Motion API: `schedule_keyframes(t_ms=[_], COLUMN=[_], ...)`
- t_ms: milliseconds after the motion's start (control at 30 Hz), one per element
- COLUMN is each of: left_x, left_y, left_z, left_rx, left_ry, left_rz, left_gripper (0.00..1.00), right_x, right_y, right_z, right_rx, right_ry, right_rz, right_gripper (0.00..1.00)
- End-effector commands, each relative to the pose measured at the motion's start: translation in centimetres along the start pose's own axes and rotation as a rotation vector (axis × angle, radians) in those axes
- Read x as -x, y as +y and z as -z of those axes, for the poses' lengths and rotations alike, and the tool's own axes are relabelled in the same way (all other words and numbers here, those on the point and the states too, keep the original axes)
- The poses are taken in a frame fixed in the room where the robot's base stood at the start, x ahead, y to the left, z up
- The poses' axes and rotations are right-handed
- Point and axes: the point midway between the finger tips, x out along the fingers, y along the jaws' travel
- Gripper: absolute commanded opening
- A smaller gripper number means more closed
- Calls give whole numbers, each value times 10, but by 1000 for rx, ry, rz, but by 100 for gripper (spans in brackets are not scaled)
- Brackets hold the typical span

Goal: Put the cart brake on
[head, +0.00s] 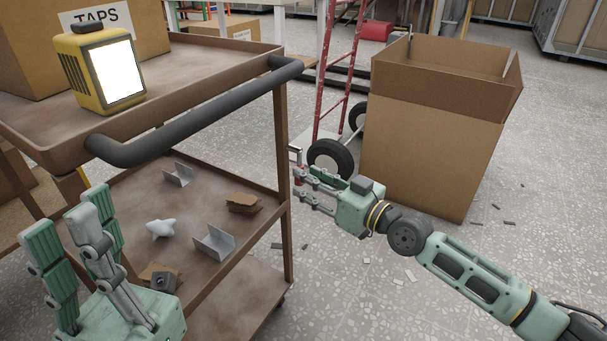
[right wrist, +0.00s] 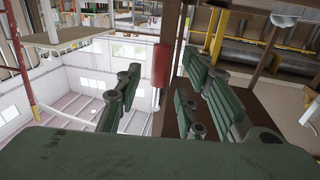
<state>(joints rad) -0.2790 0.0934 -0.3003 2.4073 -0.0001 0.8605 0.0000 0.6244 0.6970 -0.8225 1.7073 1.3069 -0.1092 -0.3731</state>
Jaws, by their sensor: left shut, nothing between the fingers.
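The brown cart (head: 278,150) stands at the left with a black push handle (head: 200,115). A small lever with a red grip (head: 298,158) sits beside its right-hand post; I take it for the brake. In the right wrist view a red grip (right wrist: 162,65) shows upright between the finger pads. My right gripper (head: 304,186) is open, its fingertips pointing left at the lever and post. I cannot tell whether they touch the grip.
A yellow work lamp (head: 80,75) and a TAPS box (head: 30,50) stand on the cart's top. Brackets and a white star-shaped piece (head: 160,229) lie on the lower shelf. An open cardboard box (head: 425,150) and red hand truck (head: 340,75) stand behind my right gripper.

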Motion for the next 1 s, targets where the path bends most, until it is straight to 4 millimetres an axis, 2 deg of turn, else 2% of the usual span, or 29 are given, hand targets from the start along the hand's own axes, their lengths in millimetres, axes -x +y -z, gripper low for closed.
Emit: schedule_keyframes(t_ms=[200,533,933,1000], left_x=[0,0,0,0], left_y=[0,0,0,0], left_z=[-1,-1,-1,-1], left_rx=[-1,0,0,0], left_ry=[3,3,3,3], left_rz=[-2,-3,-3,-3], left_gripper=[0,0,0,0], right_x=[-21,-24,-24,-24], right_y=[0,0,1,1], right_z=[0,0,0,0], right_rx=[1,2,2,2], right_ry=[1,0,0,0], right_rz=[0,-1,-1,-1], right_gripper=[36,35,0,0])
